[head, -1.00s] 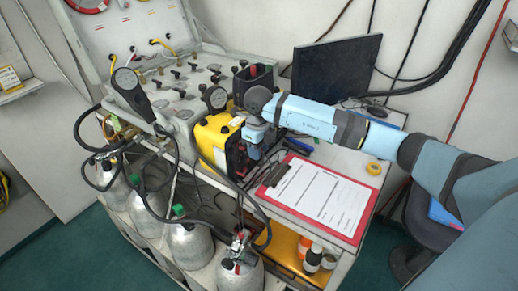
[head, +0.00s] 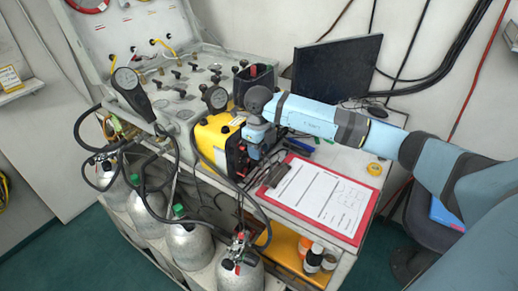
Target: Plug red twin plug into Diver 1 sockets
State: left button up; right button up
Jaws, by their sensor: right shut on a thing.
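My right gripper (head: 254,150) comes in from the right and points down at the dark front face of the yellow unit (head: 212,137). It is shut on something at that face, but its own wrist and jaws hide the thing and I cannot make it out. I cannot pick out the red twin plug for certain. The Diver 1 sockets cannot be told apart at this size, and the gripper covers part of the unit's face. My left gripper is not in view.
A red clipboard (head: 358,229) with paper lies right of the unit. The gauge panel (head: 176,88) is at left. Black hoses hang over several gas cylinders (head: 188,243) below. A dark holder (head: 254,82) has something red inside.

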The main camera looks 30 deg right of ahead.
dwell(0.4)
jog(key=shift+w+a+b, duration=0.2)
jog(key=shift+w+b, duration=0.1)
jog(key=shift+w, duration=0.15)
jog(key=shift+w+a+b, duration=0.2)
jog(key=shift+w+b, duration=0.1)
jog(key=shift+w, duration=0.15)
dwell(1.9)
jog(key=o, duration=1.2)
